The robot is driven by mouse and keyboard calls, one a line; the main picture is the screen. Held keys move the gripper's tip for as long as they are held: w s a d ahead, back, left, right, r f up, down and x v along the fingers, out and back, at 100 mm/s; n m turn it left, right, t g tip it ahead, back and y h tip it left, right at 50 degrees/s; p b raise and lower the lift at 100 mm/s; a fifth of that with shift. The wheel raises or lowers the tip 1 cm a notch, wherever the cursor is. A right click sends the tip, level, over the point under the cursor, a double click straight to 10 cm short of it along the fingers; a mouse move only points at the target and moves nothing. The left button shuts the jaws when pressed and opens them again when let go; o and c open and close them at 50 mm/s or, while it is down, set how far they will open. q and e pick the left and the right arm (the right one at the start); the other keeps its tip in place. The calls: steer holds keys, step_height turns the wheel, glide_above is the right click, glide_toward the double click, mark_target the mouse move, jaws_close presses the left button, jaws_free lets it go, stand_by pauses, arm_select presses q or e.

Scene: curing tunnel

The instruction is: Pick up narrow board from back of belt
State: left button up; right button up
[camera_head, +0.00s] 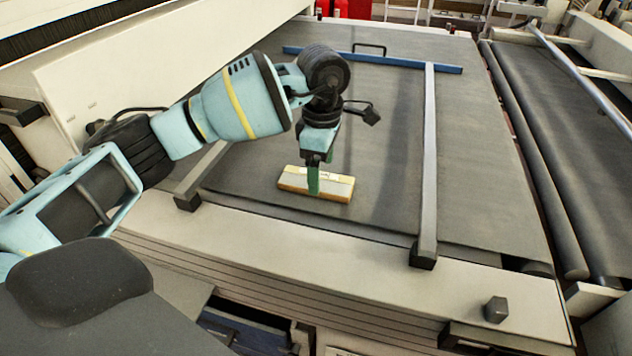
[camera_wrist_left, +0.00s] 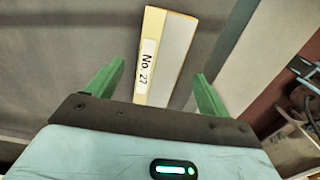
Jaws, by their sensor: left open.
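The narrow board (camera_head: 338,187) lies flat on the dark belt (camera_head: 385,150) near its front edge, pale on top with a yellowish side. In the left wrist view the board (camera_wrist_left: 178,50) has a white label reading "No. 27". My left gripper (camera_head: 314,184) points down at the board with its green fingers apart. In the left wrist view the left gripper (camera_wrist_left: 159,70) has one finger on each side of the board's near part, with gaps on both sides. I cannot tell the exact height of the fingertips. My right gripper is not in view.
Grey rails (camera_head: 429,160) run along the belt to the right of the board, and another (camera_head: 207,168) stands to its left. A blue bar (camera_head: 395,61) crosses the belt at the back. A pale front ledge (camera_head: 330,255) borders the belt. The belt around the board is clear.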

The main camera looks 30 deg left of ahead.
arm_select(q)
steer(key=shift+f, duration=1.35)
steer(key=shift+c, duration=0.3)
steer(key=c, duration=1)
steer(key=shift+r, duration=0.1)
steer(key=shift+r, duration=0.55)
step_height(320, 180, up, 2)
steer(key=shift+r, duration=0.2)
steer(key=s, duration=0.5)
steer(key=s+d+r, duration=0.1)
steer(key=s, duration=0.4)
steer(key=s+b, duration=0.1)
steer(key=s, duration=0.5)
steer(key=shift+d+r, duration=0.15)
steer(key=shift+d, duration=0.1)
